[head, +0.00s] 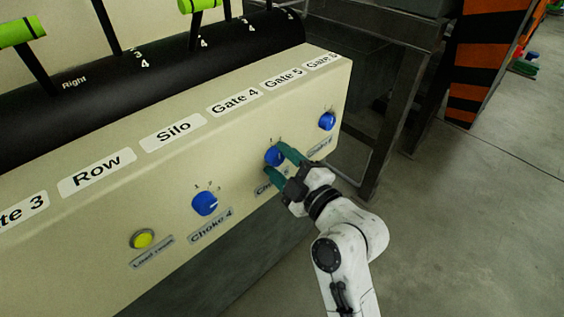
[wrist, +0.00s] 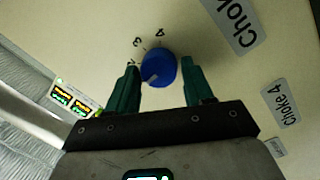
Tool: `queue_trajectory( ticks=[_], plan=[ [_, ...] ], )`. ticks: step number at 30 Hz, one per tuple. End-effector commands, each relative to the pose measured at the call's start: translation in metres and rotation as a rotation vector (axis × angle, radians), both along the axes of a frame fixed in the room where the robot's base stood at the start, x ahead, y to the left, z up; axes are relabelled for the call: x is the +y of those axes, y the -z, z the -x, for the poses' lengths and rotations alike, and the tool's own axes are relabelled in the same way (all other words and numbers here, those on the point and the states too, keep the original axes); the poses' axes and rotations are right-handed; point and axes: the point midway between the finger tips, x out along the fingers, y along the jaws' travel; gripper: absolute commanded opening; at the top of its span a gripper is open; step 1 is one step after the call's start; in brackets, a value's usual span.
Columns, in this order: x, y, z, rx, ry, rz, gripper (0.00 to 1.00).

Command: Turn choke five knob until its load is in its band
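The choke five knob (head: 274,156) is a round blue knob on the cream panel front, with its label partly hidden by a finger in the head view. My gripper (head: 281,163) has its two green fingers around it, one on each side. In the wrist view the blue knob (wrist: 158,67) lies between the fingertips (wrist: 163,72), with a visible gap on both sides, so the gripper looks open. A pale pointer mark on the knob faces lower left, and numbers stand around its upper-left edge. A small lit display (wrist: 72,98) with green and yellow readouts is too small to read.
The choke four knob (head: 205,203) is to the left, and another blue knob (head: 327,121) is to the right. A yellow button (head: 142,239) sits at lower left. Green-handled levers (head: 198,5) rise behind the panel. Open floor (head: 470,220) lies to the right.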

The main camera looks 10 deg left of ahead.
Motion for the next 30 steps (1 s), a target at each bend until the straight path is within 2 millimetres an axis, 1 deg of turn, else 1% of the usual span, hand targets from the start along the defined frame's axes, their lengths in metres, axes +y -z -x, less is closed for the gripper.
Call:
queue_trajectory(
  ticks=[1,9,12,22,30],
  plan=[
    [-0.0001,0.0001,0.0,0.0,0.0,0.0,0.46],
    [-0.0002,0.0002,0.0001,0.0,0.0,0.0,0.21],
    [-0.0003,0.0003,0.0002,0.0,0.0,0.0,0.13],
    [-0.0004,-0.0007,0.0001,0.043,0.0,-0.032,0.13],
    [-0.0011,-0.0025,-0.0003,0.187,0.001,-0.144,0.13]
  ],
)
